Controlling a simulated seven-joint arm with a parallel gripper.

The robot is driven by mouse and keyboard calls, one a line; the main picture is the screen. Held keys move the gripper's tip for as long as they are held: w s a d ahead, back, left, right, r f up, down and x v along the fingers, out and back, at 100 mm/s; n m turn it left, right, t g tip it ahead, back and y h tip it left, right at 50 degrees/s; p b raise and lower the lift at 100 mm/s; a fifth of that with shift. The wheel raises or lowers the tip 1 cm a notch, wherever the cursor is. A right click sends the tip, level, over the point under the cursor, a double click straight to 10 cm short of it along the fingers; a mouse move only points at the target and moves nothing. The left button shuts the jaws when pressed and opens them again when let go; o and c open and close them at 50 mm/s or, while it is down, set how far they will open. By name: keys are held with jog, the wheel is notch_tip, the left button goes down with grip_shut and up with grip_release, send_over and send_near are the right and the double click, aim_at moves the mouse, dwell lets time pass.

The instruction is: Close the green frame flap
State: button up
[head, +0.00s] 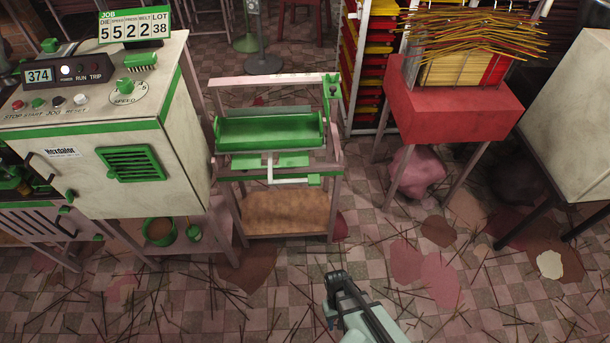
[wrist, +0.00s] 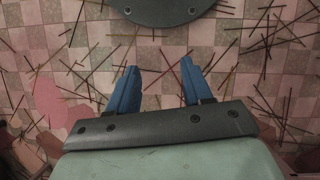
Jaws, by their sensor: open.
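A green tray-like panel (head: 270,131) sits in a pinkish metal stand in the middle of the head view, between the cream machine and the red block. It looks tilted, with a raised rim. A smaller green plate (head: 270,161) and a white bar lie just below its front edge. I cannot tell which green part is the flap or how far it stands open. My gripper (head: 336,290) is low in the head view, in front of the stand and well apart from it. In the wrist view its two blue fingers (wrist: 158,76) are spread, with only floor between them.
The cream control machine (head: 90,130) stands left of the stand. A rack of red and yellow trays (head: 372,55) and a red block with incense sticks (head: 455,105) stand right. The tiled floor in front holds only scattered sticks and stains.

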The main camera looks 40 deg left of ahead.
jog(key=s+a+f+n+t+y, duration=0.1)
jog(key=a+f+t+y, duration=0.15)
jog(key=a, duration=0.75)
jog(key=a+f+n+t+y, duration=0.1)
jog(key=a+n+y, duration=0.15)
jog(key=a, duration=0.75)
jog(key=w+a+r+t+y, duration=0.1)
jog(key=w+a+r+y, duration=0.15)
jog(key=a, duration=0.45)
jog(key=w+a+r+t+y, duration=0.1)
jog(key=a+y, duration=0.3)
jog(key=a, duration=0.2)
jog(key=w+a+r+t+y, duration=0.3)
jog(key=a+r+y, duration=0.3)
jog(key=r, duration=0.2)
notch_tip(320, 180, up, 13)
jog(key=m+t+y, duration=0.1)
jog(key=t+y, duration=0.2)
jog(key=y, duration=0.4)
jog(key=x, duration=1.3)
jog(key=shift+w+a, duration=0.15)
jog(key=shift+w, duration=0.1)
jog(key=shift+c, duration=0.4)
